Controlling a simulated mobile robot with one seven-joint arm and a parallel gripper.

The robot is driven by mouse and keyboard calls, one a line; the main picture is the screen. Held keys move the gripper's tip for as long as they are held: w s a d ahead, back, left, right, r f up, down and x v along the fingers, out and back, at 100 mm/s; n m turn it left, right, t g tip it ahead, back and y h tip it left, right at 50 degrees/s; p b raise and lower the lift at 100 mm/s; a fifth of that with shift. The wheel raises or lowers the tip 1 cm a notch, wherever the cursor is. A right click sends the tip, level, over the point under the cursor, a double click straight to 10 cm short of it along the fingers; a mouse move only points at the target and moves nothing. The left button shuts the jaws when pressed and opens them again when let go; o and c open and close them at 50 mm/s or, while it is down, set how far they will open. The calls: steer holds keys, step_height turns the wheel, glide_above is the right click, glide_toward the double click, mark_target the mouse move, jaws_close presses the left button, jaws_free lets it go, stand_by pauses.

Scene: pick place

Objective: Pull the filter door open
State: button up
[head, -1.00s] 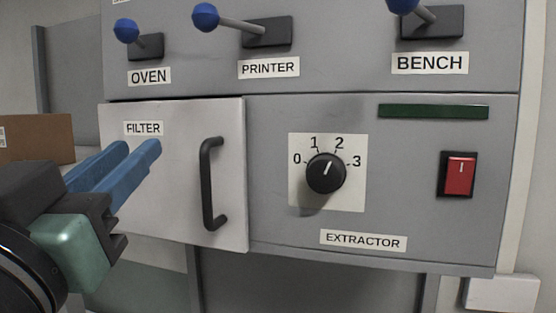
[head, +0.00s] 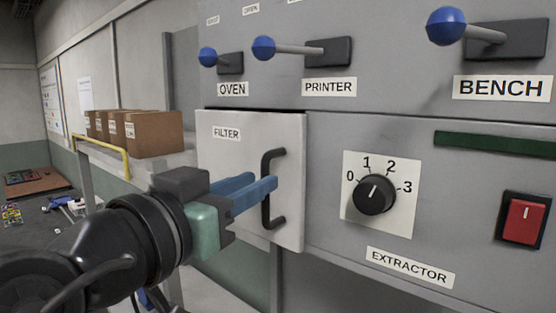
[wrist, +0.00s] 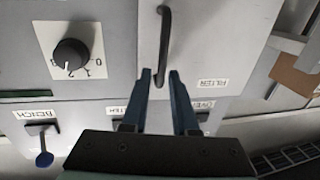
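In the wrist view, which is upside down, the handle (wrist: 163,40) runs down between the spread fingertips (wrist: 160,75). A gap shows on each side of the bar, so my gripper is open around it and not clamped.
Right of the door are the extractor dial (head: 374,194) and red switch (head: 524,221). Blue-knobbed levers (head: 263,48) stick out above. Cardboard boxes (head: 152,133) sit on a ledge at the left, with a yellow rail (head: 110,148) beside them.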

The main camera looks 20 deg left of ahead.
mark_target(263, 172)
steer(key=w+p, duration=0.1)
steer(key=w, duration=0.2)
steer(key=shift+w+d, duration=0.1)
steer(key=shift+w, duration=0.1)
steer(key=shift+w+d, duration=0.15)
steer(key=shift+w, duration=0.1)
jaws_close()
stand_by(1.1)
